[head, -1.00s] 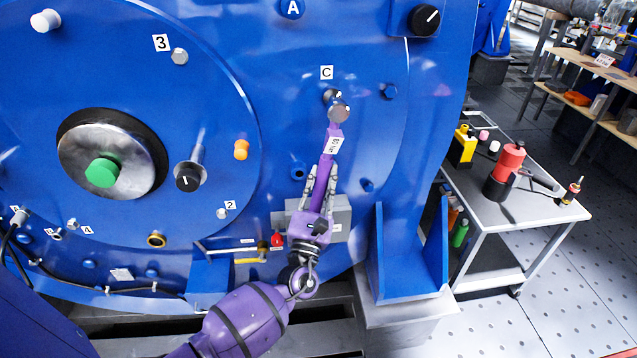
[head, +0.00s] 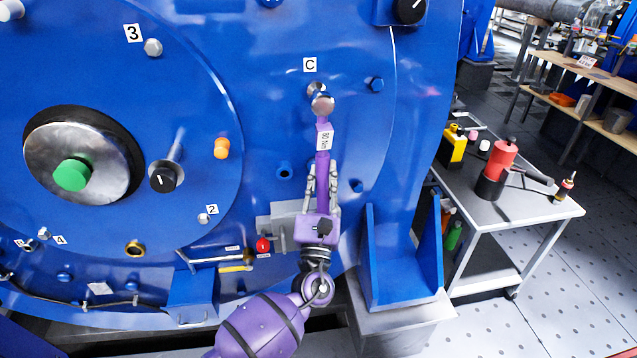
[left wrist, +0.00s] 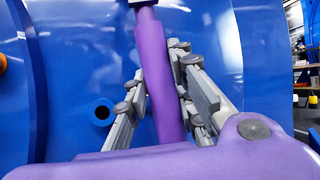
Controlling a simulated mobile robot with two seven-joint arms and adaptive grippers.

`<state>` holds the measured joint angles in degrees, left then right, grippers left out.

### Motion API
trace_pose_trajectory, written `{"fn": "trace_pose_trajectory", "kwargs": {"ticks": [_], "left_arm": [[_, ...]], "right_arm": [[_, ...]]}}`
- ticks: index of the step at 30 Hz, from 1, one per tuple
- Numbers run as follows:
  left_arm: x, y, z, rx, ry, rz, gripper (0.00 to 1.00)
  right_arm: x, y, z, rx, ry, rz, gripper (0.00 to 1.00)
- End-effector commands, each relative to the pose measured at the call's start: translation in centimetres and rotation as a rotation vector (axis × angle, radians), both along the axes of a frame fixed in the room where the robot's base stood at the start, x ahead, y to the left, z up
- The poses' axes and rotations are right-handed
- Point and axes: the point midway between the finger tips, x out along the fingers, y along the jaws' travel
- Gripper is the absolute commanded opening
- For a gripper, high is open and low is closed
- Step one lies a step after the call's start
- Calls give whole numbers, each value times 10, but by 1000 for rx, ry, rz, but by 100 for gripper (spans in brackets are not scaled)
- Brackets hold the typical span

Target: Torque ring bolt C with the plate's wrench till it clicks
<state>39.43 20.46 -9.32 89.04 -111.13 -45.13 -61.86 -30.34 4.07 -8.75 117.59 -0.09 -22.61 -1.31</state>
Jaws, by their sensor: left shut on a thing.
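The wrench has a purple handle with a white "80 Nm" tag (head: 323,142) and a round silver head (head: 323,104). My left gripper (head: 322,185) is shut on the purple handle, which points up the blue motor face. The wrench head is at ring bolt C (head: 315,89), just below the label C (head: 310,65), and largely covers it. I cannot tell how fully the head seats on the bolt. In the left wrist view the handle (left wrist: 157,75) runs between the grey fingers (left wrist: 160,105). My right gripper is not in view.
A grey plate (head: 277,215) sits behind my left wrist, with a red knob (head: 263,245) beside it. A blue bracket (head: 405,265) stands at lower right. A cart (head: 540,208) with bottles and tools stands farther right.

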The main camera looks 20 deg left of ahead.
Motion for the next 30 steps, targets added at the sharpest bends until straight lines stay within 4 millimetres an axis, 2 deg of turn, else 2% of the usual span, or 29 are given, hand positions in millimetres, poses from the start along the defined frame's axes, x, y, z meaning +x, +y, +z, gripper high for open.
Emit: {"fn": "trace_pose_trajectory", "kwargs": {"ticks": [8,19,30], "left_arm": [[4,-6,2,-30,-25,-1,0],[14,-20,3,-112,-80,0,0],[14,-21,6,-118,-86,0,0]], "right_arm": [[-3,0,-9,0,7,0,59],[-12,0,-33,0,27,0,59],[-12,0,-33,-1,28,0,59]]}}
